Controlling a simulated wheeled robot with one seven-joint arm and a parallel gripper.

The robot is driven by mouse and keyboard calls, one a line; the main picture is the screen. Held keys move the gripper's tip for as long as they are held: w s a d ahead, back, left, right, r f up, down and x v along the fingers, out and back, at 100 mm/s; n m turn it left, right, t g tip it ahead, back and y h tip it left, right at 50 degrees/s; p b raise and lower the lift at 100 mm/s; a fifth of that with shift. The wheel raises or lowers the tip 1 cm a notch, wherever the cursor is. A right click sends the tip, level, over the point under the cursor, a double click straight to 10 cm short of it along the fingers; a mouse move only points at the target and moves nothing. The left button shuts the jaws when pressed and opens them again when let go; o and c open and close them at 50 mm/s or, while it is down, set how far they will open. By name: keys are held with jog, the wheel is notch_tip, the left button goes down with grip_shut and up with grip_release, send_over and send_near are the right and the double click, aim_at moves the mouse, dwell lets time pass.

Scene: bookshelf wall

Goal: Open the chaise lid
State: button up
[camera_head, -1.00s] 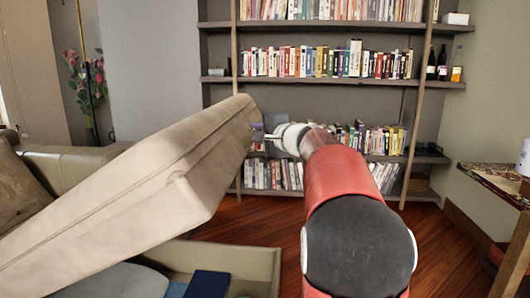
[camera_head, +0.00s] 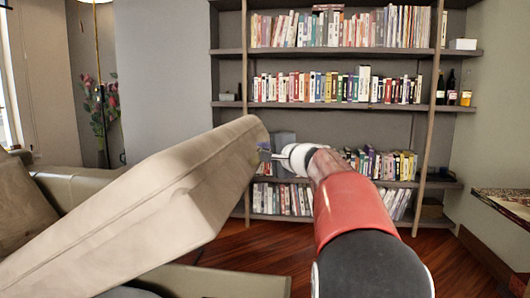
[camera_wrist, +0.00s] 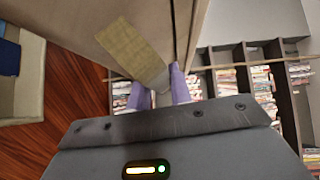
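The chaise lid (camera_head: 150,200) is a beige padded panel. It is raised and tilted in the head view, its upper end toward the middle of the picture. Its edge and underside (camera_wrist: 90,18) fill the top of the wrist view. A tan strap (camera_wrist: 133,50) hangs from it down to my fingers. My gripper (camera_wrist: 160,93) has its purple fingers on either side of the strap's end and looks shut on it. In the head view my gripper (camera_head: 268,154) is at the lid's upper end, partly hidden. The open chaise base (camera_head: 225,284) shows below the lid.
A bookshelf (camera_head: 228,104) with rows of books stands behind my arm. A sofa arm (camera_head: 80,183) is at the left. A side table (camera_head: 508,203) stands at the right. Wooden floor (camera_head: 245,245) is clear between chaise and shelf.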

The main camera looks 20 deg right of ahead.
jog(key=b+v, duration=0.1)
jog(key=v, duration=0.6)
jog(key=shift+s+b, duration=0.35)
jog(key=shift+b, duration=0.05)
jog(key=s+a+f+n+g+y, duration=0.1)
jog(key=s+a+f+n+g, duration=0.3)
jog(key=s+a+f, duration=0.4)
jog(key=s+a+f+n+g, duration=0.35)
jog(key=s+a+f, duration=0.25)
jog(key=a, duration=0.4)
jog(key=s+a+f+n+g+h, duration=0.2)
jog(key=s+f+n+g+h, duration=0.2)
jog(key=s+f, duration=1.1)
jog(key=s+n, duration=0.1)
jog(key=n, duration=0.2)
jog(key=shift+f+n, duration=0.15)
jog(key=shift+n, duration=0.2)
